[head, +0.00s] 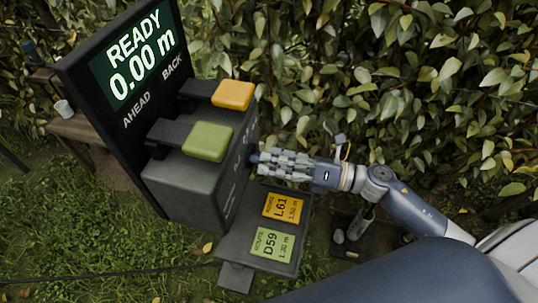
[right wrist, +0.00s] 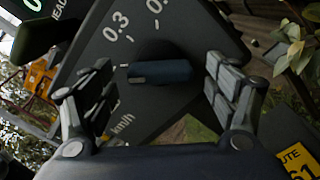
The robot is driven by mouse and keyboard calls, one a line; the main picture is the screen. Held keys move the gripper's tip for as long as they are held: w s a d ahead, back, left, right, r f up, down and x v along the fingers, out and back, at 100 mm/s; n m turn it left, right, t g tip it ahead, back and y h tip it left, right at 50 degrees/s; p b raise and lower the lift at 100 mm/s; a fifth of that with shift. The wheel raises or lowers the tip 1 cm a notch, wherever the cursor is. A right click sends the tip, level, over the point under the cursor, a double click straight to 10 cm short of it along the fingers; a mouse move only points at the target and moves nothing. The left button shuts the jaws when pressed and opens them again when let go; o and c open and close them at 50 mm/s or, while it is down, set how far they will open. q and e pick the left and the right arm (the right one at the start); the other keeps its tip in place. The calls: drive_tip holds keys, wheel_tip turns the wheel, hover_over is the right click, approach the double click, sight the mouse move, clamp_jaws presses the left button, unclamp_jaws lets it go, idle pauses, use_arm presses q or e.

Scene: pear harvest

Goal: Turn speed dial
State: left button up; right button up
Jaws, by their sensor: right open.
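The speed dial (right wrist: 160,72) is a dark blue bar-shaped knob on the dark panel (right wrist: 90,45) in the right wrist view. Pale numerals, one reading 0.3, and "km/h" stand around it. My right gripper (right wrist: 158,66) is open, with one finger on each side of the knob and visible gaps between. In the head view my right gripper (head: 268,163) reaches in from the right to the side of the control box (head: 190,195), and its fingers mostly hide the dial there. My left gripper is not in view.
The box carries a green pad (head: 207,141) and an orange pad (head: 232,95). The display (head: 133,60) reads READY 0.00 m, with AHEAD and BACK below. A lower shelf (head: 238,245) holds an orange L61 card (head: 283,208) and a green D59 card (head: 272,244). Dense foliage (head: 420,80) stands behind.

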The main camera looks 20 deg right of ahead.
drive_tip(key=shift+w+a, duration=0.3)
drive_tip(key=shift+a, duration=0.1)
drive_tip(key=c, duration=1.1)
drive_tip(key=shift+o, duration=0.2)
